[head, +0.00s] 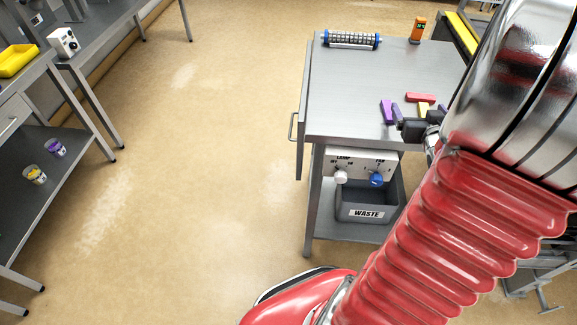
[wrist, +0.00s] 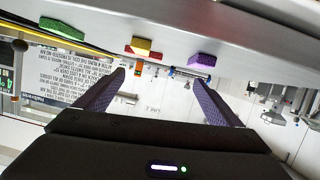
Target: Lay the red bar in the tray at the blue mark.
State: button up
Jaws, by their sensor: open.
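The red bar (head: 420,97) lies on the metal table, touching or close to a yellow bar (head: 424,108). In the wrist view the red bar (wrist: 141,45) is ahead of my gripper (wrist: 159,78), beyond and between its fingertips, partly overlapping the yellow bar (wrist: 155,56). My gripper is open and empty, its two dark purple fingers well apart. In the head view my gripper (head: 415,114) is at the bars' near side. A purple bar (head: 386,111) lies left of them and shows in the wrist view (wrist: 205,60). I cannot make out a blue mark or its tray.
A green bar (wrist: 62,29) lies at the wrist view's left. A blue-ended roller (head: 350,40) and an orange device (head: 418,28) stand on the table's far side. Below are a knob panel (head: 358,163) and waste bin (head: 366,205). The table's left middle is clear.

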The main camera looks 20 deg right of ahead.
jog(key=shift+n+g+y, duration=0.6)
jog(key=shift+g, duration=0.3)
jog(key=w+a+r, duration=0.1)
jog(key=a, duration=0.2)
jog(key=w+a+r, duration=0.1)
jog(key=w+a, duration=0.1)
jog(key=a, duration=0.1)
jog(key=w+a+r, duration=0.1)
jog(key=a, duration=0.3)
jog(key=shift+w+r, duration=0.2)
jog(key=shift+r, duration=0.2)
jog(key=s+a+n+g+y, duration=0.1)
jog(key=s+a, duration=0.3)
jog(key=a, duration=0.6)
jog(key=s+a+r+n+g+y, duration=0.1)
jog(key=s+a+n+g+y, duration=0.1)
jog(key=a, duration=0.9)
jog(key=s+a+r+n+g+y, duration=0.1)
jog(key=s+a+y, duration=0.2)
jog(key=s+a, duration=0.3)
jog(key=a, duration=0.5)
jog(key=shift+r+g+y, duration=0.25)
jog(key=shift+g+y, duration=0.05)
jog(key=shift+y, duration=0.1)
jog(key=shift+o, duration=0.5)
jog(key=shift+s, duration=0.1)
jog(key=shift+c, duration=0.7)
